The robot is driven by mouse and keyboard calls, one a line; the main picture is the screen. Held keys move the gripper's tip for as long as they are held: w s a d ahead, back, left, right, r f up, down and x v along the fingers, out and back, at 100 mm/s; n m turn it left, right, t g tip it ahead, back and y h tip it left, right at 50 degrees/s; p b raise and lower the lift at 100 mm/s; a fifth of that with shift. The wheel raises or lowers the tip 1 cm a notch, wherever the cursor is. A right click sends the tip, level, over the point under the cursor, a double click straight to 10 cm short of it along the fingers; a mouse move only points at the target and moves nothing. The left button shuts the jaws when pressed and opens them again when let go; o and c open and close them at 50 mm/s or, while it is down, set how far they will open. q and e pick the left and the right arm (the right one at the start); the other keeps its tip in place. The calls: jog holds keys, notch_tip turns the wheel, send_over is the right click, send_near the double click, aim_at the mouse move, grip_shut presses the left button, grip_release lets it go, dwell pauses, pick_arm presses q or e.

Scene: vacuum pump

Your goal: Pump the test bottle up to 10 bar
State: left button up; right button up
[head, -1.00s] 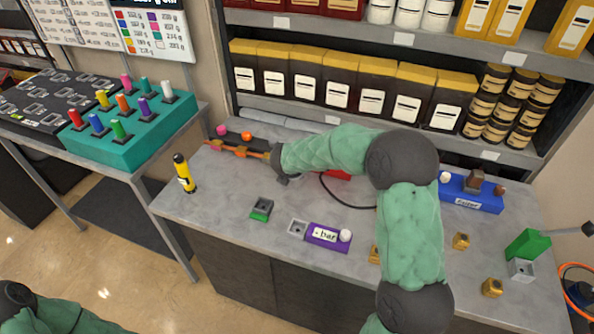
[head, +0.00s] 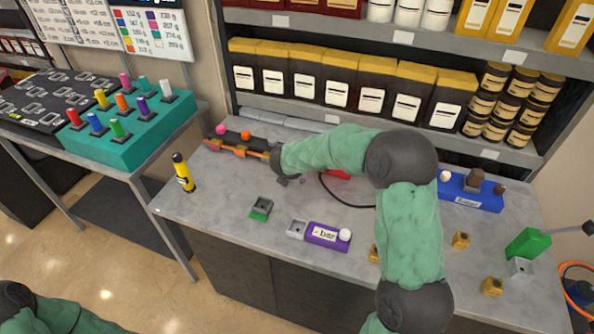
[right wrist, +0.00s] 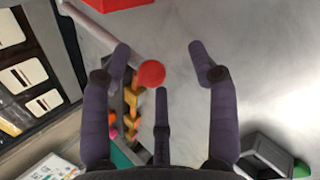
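My right arm reaches across the table in the head view, with its gripper (head: 285,179) low over the back left part, mostly hidden by the forearm. In the right wrist view my right gripper (right wrist: 158,60) has its fingers spread. A red ball (right wrist: 151,74) shows between them; I see no contact. Orange and yellow fittings (head: 240,149) lie beyond the gripper. A red object (head: 338,175) with a black hose (head: 340,197) is partly behind the arm. No bottle can be made out with certainty. My left gripper is outside the view.
A yellow-and-black cylinder (head: 183,172) stands at the table's left edge. A purple "- bar" button box (head: 326,235), a grey-green socket (head: 261,208) and a blue button box (head: 470,192) sit on the table. A teal peg block (head: 120,140) is on the left table. Shelves stand behind.

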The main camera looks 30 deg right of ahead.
jog(key=shift+s+a+r, duration=0.1)
jog(key=shift+a+r, duration=0.15)
jog(key=shift+r, duration=0.2)
jog(key=v, duration=1.1)
jog(key=shift+s+f, duration=0.15)
